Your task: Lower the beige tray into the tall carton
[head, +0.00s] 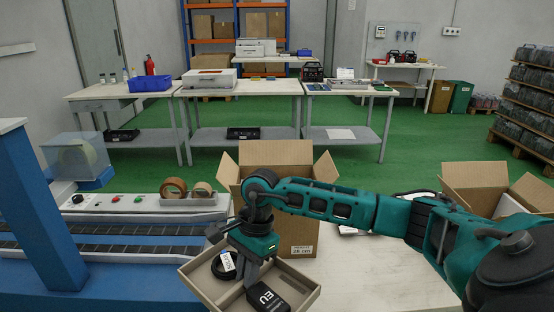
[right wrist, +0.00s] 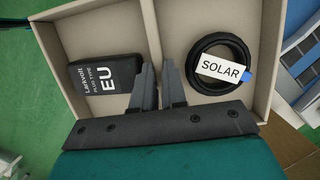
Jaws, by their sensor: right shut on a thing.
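The beige tray (head: 205,291) has a middle divider; it also shows in the right wrist view (right wrist: 200,20). One compartment holds a black box marked EU (right wrist: 105,72), the other a black cable coil with a SOLAR tag (right wrist: 220,64). My right gripper (head: 250,274) is shut on the divider, with its fingers on either side in the right wrist view (right wrist: 159,88). The tray looks turned and slightly tilted. The tall carton (head: 301,229) stands open behind it, flaps spread. The tray overlaps its lower front in the head view; the carton's inside is mostly hidden. My left gripper is out of view.
A second open carton (head: 474,176) stands at the right. A blue-framed conveyor (head: 130,257) with tape rolls (head: 174,187) fills the left. The pale tabletop (head: 375,270) has bare room right of the tall carton. My right arm spans above it.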

